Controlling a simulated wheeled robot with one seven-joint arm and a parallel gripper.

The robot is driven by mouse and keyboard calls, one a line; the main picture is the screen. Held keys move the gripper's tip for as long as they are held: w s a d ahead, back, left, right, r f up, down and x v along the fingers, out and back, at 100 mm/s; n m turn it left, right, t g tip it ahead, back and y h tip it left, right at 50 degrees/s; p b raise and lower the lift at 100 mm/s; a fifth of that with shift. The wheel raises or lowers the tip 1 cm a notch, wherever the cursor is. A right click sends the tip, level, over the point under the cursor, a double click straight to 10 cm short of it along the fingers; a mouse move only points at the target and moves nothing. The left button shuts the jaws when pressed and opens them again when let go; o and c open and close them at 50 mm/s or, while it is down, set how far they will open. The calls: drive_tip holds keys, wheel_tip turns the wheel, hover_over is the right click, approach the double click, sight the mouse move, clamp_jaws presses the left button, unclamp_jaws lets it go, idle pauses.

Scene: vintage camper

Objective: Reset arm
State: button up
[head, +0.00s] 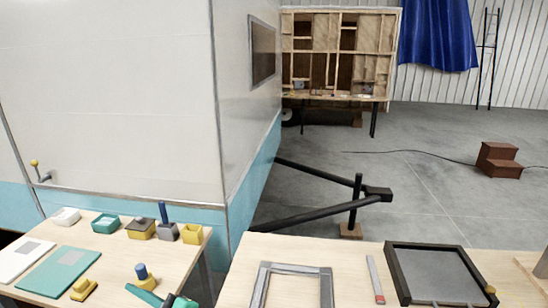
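The task names no object. I cannot make out my gripper or arm in the head view. A green and dark item (147,296) is cut off by the bottom edge at the left table, and I cannot tell what it is.
A left table (120,259) holds small bins (140,228), a teal panel (62,274) and a yellow block (83,289). A right table (345,251) holds a grey frame (290,272) and a black-framed panel (438,272). The camper (110,100) stands behind; brown steps (498,160) stand on open floor.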

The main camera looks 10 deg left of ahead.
drive_tip(key=w+d+f+m+t+h, duration=0.35)
drive_tip(key=d+f+m+t, duration=0.45)
drive_tip(key=m, duration=0.5)
drive_tip(key=s+d+f+m+t+h, duration=0.2)
drive_tip(key=s+d+f+m+h, duration=0.4)
drive_tip(key=d+f, duration=0.35)
drive_tip(key=s+d+f+m+h, duration=0.1)
drive_tip(key=s+d+f+h, duration=0.2)
drive_tip(key=s+d, duration=0.5)
drive_tip(key=s+d+f+m+h, duration=0.1)
drive_tip(key=s+d+f+h, duration=0.2)
drive_tip(key=s+d, duration=0.5)
drive_tip(key=s+f, duration=0.1)
drive_tip(key=s, duration=0.5)
drive_tip(key=shift+s+d+g, duration=0.25)
drive_tip(key=shift+d+g, duration=0.15)
drive_tip(key=shift+h, duration=0.25)
drive_tip(key=shift+w, duration=0.1)
